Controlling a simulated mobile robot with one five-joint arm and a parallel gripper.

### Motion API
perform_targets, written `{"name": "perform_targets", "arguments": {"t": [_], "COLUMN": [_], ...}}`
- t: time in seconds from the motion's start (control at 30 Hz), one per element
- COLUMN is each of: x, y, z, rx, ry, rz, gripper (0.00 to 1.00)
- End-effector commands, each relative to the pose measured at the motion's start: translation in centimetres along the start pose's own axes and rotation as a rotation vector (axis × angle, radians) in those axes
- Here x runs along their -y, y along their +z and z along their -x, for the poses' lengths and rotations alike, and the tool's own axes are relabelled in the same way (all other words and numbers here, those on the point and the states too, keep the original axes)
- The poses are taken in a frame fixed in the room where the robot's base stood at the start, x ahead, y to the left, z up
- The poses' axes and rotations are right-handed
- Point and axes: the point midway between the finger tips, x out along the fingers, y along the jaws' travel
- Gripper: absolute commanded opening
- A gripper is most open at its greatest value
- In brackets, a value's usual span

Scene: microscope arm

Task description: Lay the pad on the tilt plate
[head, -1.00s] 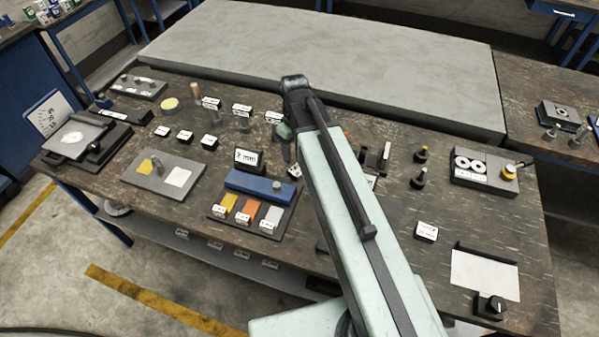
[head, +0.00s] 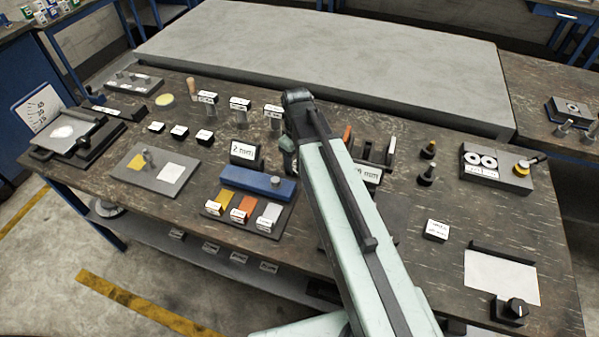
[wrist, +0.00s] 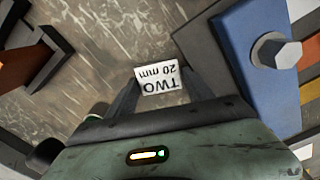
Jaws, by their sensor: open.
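The tilt plate appears to be the dark hinged plate (head: 62,132) at the far left of the bench in the head view, beside an angle scale card (head: 41,108). A pale patch lies on its face. I cannot tell which item is the pad; a round yellow disc (head: 165,99) lies to the right of the plate. My gripper (wrist: 160,82) is open, far to the right of the tilt plate. In the wrist view its fingers stand either side of a white label reading "TWO 20 mm" (wrist: 158,79). Whether they touch it is unclear. My arm hides the fingertips in the head view.
A blue block (head: 257,184) with a bolt stands close to my gripper and also shows in the wrist view (wrist: 262,60). A grey plate (head: 155,171) lies to its left. Several labelled posts stand behind. A large grey slab (head: 320,70) borders the back.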

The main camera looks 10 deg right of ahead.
Motion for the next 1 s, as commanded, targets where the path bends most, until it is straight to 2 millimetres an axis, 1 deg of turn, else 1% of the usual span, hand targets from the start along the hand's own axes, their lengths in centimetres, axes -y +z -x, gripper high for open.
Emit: {"name": "perform_targets", "arguments": {"t": [0.1,0.13,0.17,0.2,0.27,0.3,0.33,0.57,0.67,0.77,0.87,1.0], "x": [0.0,0.0,0.0,0.0,0.0,0.0,0.0,-0.1,-0.1,-0.1,-0.1,-0.1], "y": [0.0,0.0,0.0,0.0,0.0,0.0,0.0,0.1,0.1,0.1,0.1,0.1], "z": [0.2,0.2,0.2,0.2,0.2,0.2,0.2,0.3,0.6,1.6,3.3,6.2], "rx": [0.000,0.000,0.000,0.000,0.000,0.000,0.000,0.000,0.000,0.000,0.000,0.000], "ry": [0.000,0.000,0.000,0.000,0.000,0.000,0.000,0.000,0.000,0.000,0.000,0.000], "rz": [0.000,-0.001,-0.001,-0.001,-0.001,-0.001,-0.001,-0.001,-0.002,-0.002,-0.002,-0.002], "gripper": [0.60,0.54,0.46,0.35,0.18,0.07,0.00,0.00,0.00,0.00,0.00,0.00]}}
